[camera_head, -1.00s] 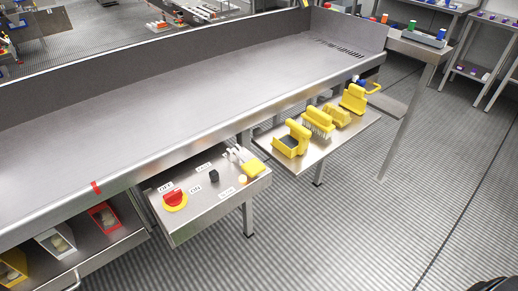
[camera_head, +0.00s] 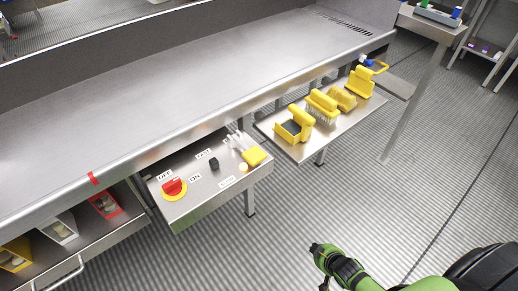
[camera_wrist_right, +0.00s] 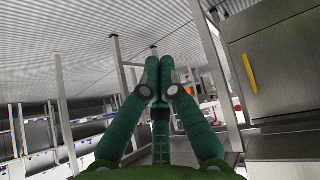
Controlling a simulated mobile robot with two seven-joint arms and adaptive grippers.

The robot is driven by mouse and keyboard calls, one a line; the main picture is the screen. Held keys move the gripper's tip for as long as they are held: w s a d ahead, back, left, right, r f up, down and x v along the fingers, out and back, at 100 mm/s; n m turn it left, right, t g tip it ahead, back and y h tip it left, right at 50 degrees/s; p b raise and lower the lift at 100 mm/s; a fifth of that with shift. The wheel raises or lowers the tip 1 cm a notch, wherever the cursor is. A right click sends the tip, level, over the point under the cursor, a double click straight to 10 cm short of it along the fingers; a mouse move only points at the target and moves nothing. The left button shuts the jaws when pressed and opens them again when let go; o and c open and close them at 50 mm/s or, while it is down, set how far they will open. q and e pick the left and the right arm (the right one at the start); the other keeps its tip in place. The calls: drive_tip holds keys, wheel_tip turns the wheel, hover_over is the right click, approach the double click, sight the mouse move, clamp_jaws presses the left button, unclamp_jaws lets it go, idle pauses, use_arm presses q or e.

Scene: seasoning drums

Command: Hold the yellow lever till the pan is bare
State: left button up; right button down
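A long steel trough (camera_head: 190,85), likely the pan, runs across the head view; its visible floor looks bare, with dark slots at the far right end. A yellow bent handle (camera_head: 381,67), likely the lever, sticks out beside a blue part under the trough's right end. My right gripper (camera_head: 322,250) is low in the head view, over the floor, well apart from the handle. In the right wrist view its two green fingers (camera_wrist_right: 160,62) meet at the tips, with nothing seen between them. My left gripper is out of view.
A control box with a red knob (camera_head: 173,186) juts out in front. A steel shelf (camera_head: 305,152) holds yellow brushes and scoops. Coloured bins (camera_head: 60,228) stand below left. The right wrist view shows a yellow bar (camera_wrist_right: 250,73) on a metal panel. Floor at right is open.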

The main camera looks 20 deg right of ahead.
sight(258, 160)
drive_tip(key=w+a+r+t+y, duration=0.15)
drive_tip(key=w+r, duration=0.25)
drive_tip(key=r, duration=0.4)
drive_tip(key=w+a+r+n+t+p, duration=0.1)
drive_tip(key=w+r+t, duration=0.15)
drive_tip(key=r, duration=0.45)
drive_tip(key=w+a+r+t+y, duration=0.1)
drive_tip(key=w+r, duration=0.3)
drive_tip(key=r, duration=0.4)
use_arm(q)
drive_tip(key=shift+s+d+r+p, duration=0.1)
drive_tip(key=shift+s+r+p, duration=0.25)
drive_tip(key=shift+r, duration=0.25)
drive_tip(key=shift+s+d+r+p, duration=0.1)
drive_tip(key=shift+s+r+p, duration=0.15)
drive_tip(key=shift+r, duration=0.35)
use_arm(e)
drive_tip(key=a+r+y, duration=0.1)
drive_tip(key=a+r, duration=0.2)
drive_tip(key=r, duration=0.4)
drive_tip(key=a+r+n+t+y, duration=0.1)
drive_tip(key=a+r+y, duration=0.1)
drive_tip(key=r, duration=0.6)
drive_tip(key=shift+w+a+r+t, duration=0.2)
drive_tip(key=shift+a+t, duration=0.1)
drive_tip(key=shift+a, duration=0.45)
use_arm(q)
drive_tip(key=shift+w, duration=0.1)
